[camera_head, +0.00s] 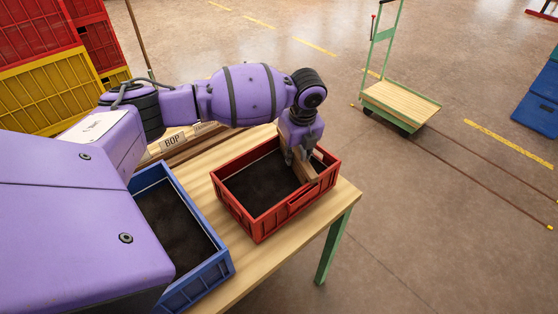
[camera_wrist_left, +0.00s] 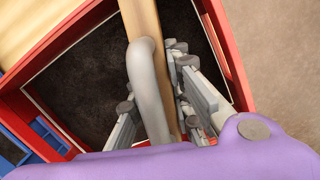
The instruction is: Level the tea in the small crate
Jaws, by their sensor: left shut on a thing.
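A red crate (camera_head: 250,217) stands on the wooden table, with dark tea (camera_head: 262,183) inside. The tea looks fairly flat, but its fine surface is hard to judge. My left gripper (camera_head: 299,152) points down into the crate's right part and is shut on a wooden leveling board (camera_head: 308,171) with a grey curved handle (camera_wrist_left: 148,90). The board stands across the crate near its right end. Whether its lower edge touches the tea is unclear. In the left wrist view, the tea (camera_wrist_left: 90,75) shows on both sides of the board. My right gripper is out of view.
A blue crate (camera_head: 222,263) with dark contents stands left of the red one, partly hidden by my arm. A "BOP" sign (camera_head: 172,142) stands at the table's back. Red and yellow crates (camera_head: 45,90) are stacked at left. A green trolley (camera_head: 400,104) stands beyond on open floor.

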